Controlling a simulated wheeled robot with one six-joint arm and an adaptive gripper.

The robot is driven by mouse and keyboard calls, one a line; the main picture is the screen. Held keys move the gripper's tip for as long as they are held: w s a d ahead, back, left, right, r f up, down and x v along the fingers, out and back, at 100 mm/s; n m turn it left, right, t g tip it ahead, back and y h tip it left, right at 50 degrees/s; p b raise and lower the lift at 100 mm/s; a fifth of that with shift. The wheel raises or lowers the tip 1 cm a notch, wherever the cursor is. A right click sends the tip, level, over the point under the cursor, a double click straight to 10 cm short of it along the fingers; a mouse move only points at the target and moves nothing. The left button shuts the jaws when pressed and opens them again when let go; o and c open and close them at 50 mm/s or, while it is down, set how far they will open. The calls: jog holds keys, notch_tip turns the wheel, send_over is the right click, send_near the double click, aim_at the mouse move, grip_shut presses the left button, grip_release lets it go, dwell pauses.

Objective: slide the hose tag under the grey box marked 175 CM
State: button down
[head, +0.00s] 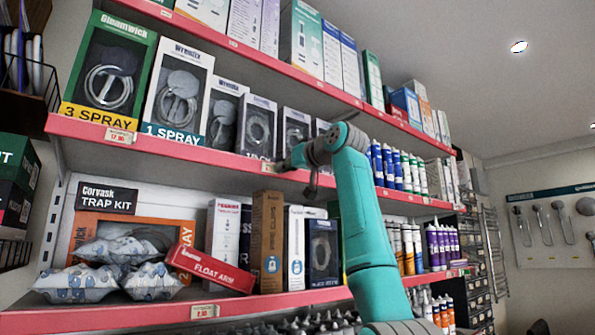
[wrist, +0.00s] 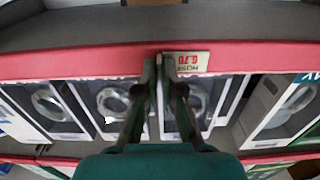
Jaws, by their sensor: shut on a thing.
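The hose tag (wrist: 187,61) is a small cream label reading HOSE 6.70, upside down in the wrist view, on the pink shelf edge (wrist: 80,62). My gripper (wrist: 166,66) is shut on the tag's left end in that view. In the head view my gripper (head: 287,163) is at the middle shelf's edge, below the grey hose boxes, and the tag cannot be made out. One grey box (head: 257,124) stands just left of my gripper, another (head: 295,124) just above it. Their lower markings are partly hidden or unreadable, so I cannot tell which says 175 CM.
White Wrenfix boxes (head: 178,95) stand left on the same shelf, blue and white tubes (head: 385,165) to the right. The upper shelf overhangs. Free room lies in front of the shelf edge.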

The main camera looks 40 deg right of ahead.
jog(key=shift+a, duration=0.95)
jog(key=c, duration=1.3)
grip_release()
jog(key=shift+s, duration=0.15)
jog(key=s, duration=1.1)
jog(key=shift+s+d, duration=0.2)
jog(key=shift+s, duration=0.2)
